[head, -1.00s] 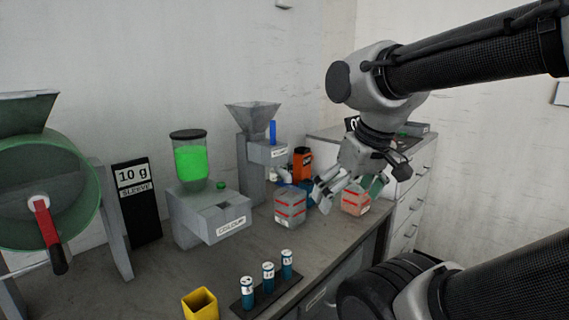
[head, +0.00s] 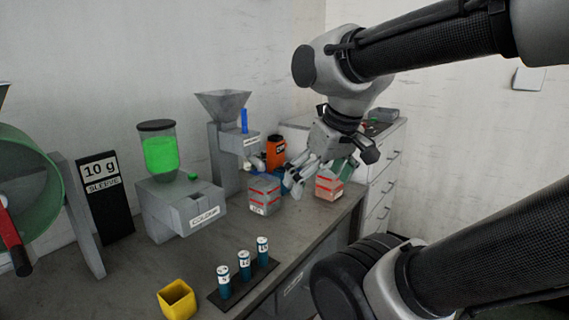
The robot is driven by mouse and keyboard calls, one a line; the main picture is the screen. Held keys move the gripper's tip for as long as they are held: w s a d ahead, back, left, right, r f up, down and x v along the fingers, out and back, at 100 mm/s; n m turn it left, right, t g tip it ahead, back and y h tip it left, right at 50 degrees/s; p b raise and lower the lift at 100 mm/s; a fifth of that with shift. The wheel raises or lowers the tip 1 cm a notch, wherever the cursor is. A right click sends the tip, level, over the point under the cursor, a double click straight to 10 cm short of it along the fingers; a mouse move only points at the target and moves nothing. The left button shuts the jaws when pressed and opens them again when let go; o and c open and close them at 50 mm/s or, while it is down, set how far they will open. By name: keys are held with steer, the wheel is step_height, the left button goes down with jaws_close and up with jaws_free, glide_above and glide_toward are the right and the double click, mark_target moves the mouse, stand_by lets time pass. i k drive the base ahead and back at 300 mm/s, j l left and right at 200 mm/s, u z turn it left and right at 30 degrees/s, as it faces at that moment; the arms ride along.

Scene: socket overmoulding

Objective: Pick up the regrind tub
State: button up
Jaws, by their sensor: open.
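Two small square tubs with red bands stand near the right end of the bench: a grey one (head: 264,196) on the left and a paler, reddish one (head: 329,188) on the right. Their labels are too small to read, so I cannot tell which is the regrind tub. My gripper (head: 297,182) is open, angled down and left between the two tubs. I see nothing between its fingers. It hides part of the right tub's upper side, and I cannot tell whether it touches either tub. A green piece (head: 345,167) shows behind my gripper at the right tub.
A grey hopper machine (head: 224,130) and an orange bottle (head: 275,153) stand behind the tubs. A colour doser (head: 180,205) is to the left. A rack (head: 244,284) of blue vials and a yellow cup (head: 177,300) are in front. A drawer cabinet (head: 385,185) is at right.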

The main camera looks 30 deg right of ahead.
mark_target(328, 187)
steer(key=i+l+z, duration=0.15)
steer(key=l+z, duration=0.25)
steer(key=i+l+z, duration=0.15)
steer(key=z, duration=0.25)
steer(key=i+l+z, duration=0.2)
steer(key=z, duration=0.2)
